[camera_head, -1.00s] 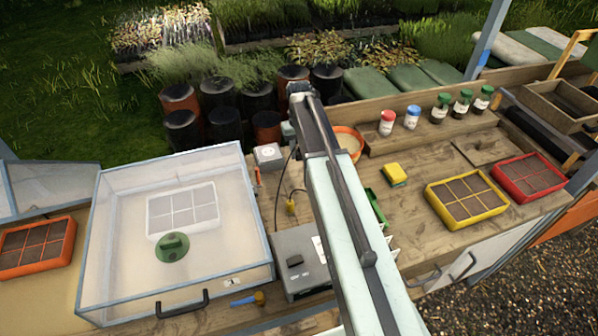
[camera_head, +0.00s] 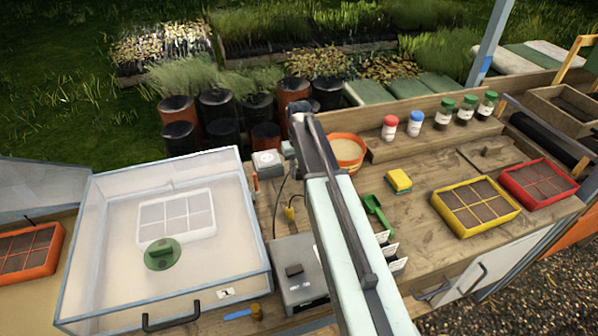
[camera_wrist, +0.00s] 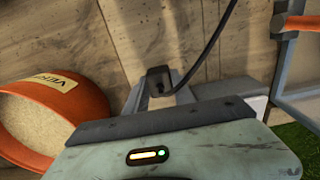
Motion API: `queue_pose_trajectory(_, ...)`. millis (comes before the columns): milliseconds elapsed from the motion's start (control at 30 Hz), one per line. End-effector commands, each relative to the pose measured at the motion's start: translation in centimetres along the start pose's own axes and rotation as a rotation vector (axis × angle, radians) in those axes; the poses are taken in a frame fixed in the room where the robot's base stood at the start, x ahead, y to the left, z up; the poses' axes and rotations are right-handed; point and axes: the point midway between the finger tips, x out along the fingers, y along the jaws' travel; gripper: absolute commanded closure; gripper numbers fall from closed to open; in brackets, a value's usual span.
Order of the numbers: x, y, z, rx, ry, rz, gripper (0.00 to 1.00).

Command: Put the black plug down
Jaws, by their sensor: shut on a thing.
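My gripper (camera_wrist: 160,104) shows from behind in the wrist view, its grey-green housing and dark bar across the bottom. It is shut on the black plug (camera_wrist: 157,79), a small dark block with a black cable (camera_wrist: 205,55) running up to the right. The jaws are mostly hidden behind the housing. I cannot tell whether the plug touches the bench.
A grey box (camera_head: 299,275), a yellow plug (camera_head: 290,213) and a small dial box (camera_head: 267,163) lie to the left, near the clear-lidded propagator (camera_head: 110,270).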

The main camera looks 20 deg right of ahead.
Motion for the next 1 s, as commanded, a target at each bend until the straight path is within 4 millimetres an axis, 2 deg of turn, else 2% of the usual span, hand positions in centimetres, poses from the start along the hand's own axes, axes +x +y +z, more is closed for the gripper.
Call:
queue_pose_trajectory(233,0.6,0.0,0.0,0.000,0.000,0.000,1.00)
queue_pose_trajectory(267,0.6,0.0,0.0,0.000,0.000,0.000,0.67)
queue_pose_trajectory(333,0.5,0.0,0.0,0.000,0.000,0.000,0.48)
queue_pose_trajectory(733,0.1,0.0,0.0,0.000,0.000,0.000,0.48)
queue_pose_trajectory(867,-1.3,0.0,0.0,0.000,0.000,0.000,0.48)
queue_pose_trajectory(1000,-4.0,0.0,0.0,0.000,0.000,0.000,0.48)
